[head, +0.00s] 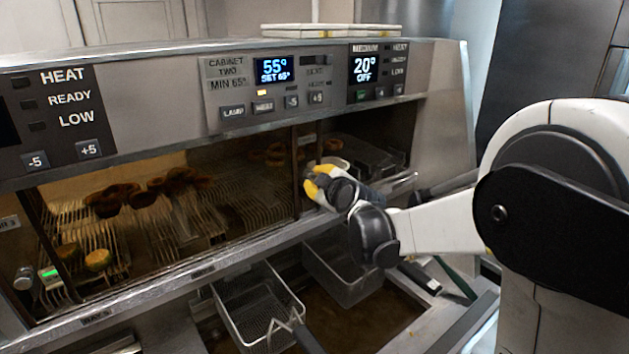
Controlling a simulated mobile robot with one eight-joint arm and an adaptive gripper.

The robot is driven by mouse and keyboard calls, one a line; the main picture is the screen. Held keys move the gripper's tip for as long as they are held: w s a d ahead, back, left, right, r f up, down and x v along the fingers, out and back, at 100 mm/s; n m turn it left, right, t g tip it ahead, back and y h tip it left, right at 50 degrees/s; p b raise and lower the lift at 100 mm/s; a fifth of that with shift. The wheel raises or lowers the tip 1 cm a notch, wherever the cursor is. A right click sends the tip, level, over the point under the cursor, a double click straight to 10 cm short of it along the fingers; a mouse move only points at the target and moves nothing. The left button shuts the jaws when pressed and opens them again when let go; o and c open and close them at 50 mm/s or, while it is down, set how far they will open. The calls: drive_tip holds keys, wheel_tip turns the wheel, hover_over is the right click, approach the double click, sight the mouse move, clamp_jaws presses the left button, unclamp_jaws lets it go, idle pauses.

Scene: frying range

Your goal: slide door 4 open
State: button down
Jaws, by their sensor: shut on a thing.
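The heated cabinet has a sliding glass door (225,205) across its front, with food on wire racks behind it. I take this to be door 4, though no door number is readable at my gripper. My gripper (317,187), with yellow fingertips, is shut at a dark upright door edge near the right part of the cabinet front. The fingers and wrist hide the handle and the exact contact. Right of that edge, the cabinet bay (365,155) shows metal trays inside; I cannot tell if glass covers it.
Two wire fry baskets, one at the left (258,305) and one at the right (345,270), sit below the cabinet over dark oil (375,325). A control panel (270,85) runs above the doors. White trays (318,30) lie on top.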

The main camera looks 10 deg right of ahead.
drive_tip(key=c, duration=1.2)
unclamp_jaws()
drive_tip(key=shift+w+f, duration=0.1)
drive_tip(key=shift+w, duration=0.05)
drive_tip(key=v, duration=1.2)
